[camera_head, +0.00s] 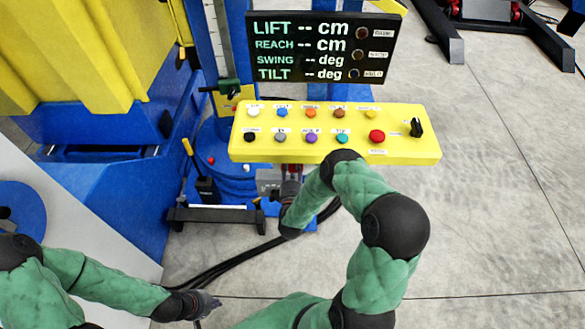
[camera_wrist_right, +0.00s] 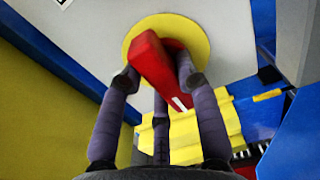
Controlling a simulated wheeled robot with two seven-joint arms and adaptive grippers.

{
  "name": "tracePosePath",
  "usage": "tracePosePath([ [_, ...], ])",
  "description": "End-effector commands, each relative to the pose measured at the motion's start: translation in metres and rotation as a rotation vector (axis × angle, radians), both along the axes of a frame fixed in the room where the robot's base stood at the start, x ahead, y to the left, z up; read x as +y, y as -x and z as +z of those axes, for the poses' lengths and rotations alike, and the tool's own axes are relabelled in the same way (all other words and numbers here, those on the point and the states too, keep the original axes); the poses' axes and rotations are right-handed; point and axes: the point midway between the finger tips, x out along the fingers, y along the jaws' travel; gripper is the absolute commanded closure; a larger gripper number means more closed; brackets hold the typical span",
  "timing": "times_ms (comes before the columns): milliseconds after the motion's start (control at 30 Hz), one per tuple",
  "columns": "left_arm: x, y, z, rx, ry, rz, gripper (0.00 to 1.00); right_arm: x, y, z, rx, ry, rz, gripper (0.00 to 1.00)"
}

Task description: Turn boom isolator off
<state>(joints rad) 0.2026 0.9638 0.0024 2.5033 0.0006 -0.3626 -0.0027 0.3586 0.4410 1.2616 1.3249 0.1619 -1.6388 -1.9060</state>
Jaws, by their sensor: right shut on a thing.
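The boom isolator has a red handle (camera_wrist_right: 150,62) on a round yellow plate (camera_wrist_right: 132,38), set on a grey box face (camera_wrist_right: 85,38) in the right wrist view. The handle lies slanted, from upper left to lower right, with a white mark near its lower end. My right gripper (camera_wrist_right: 158,82) has its fingers on both sides of the handle and is shut on it. In the head view the right gripper (camera_head: 287,180) is at the grey isolator box (camera_head: 266,178), below the yellow panel; the handle is hidden there. My left gripper (camera_head: 205,303) hangs at lower left, away from everything.
The yellow button panel (camera_head: 350,152) spans above my right forearm, with a black rotary switch (camera_head: 416,127) at its right. A black display (camera_head: 322,48) stands behind it, its readings showing dashes. Black cables (camera_head: 235,262) run over the floor. Clear concrete lies at right.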

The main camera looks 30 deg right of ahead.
Motion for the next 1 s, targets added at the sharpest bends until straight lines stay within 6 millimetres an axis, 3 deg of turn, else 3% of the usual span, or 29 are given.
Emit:
tracePosePath([
  [133, 0.000, 0.000, 0.000, 0.000, 0.000, 0.000, 1.00, 0.001, 0.000, -0.001, 0.003, 0.001, 0.002, 1.00],
  [167, 0.000, 0.000, 0.000, 0.000, 0.000, 0.000, 1.00, 0.001, 0.000, -0.001, 0.003, 0.001, 0.002, 0.65],
  [233, 0.000, 0.000, 0.000, 0.000, 0.000, 0.000, 1.00, 0.001, 0.000, -0.001, 0.003, 0.001, 0.002, 0.45],
  [667, 0.000, 0.000, 0.000, 0.000, 0.000, 0.000, 1.00, 0.003, 0.004, -0.001, 0.002, 0.000, 0.001, 0.43],
  [1000, 0.000, 0.000, 0.000, 0.000, 0.000, 0.000, 1.00, 0.034, 0.053, -0.001, 0.003, -0.001, 0.004, 0.43],
])
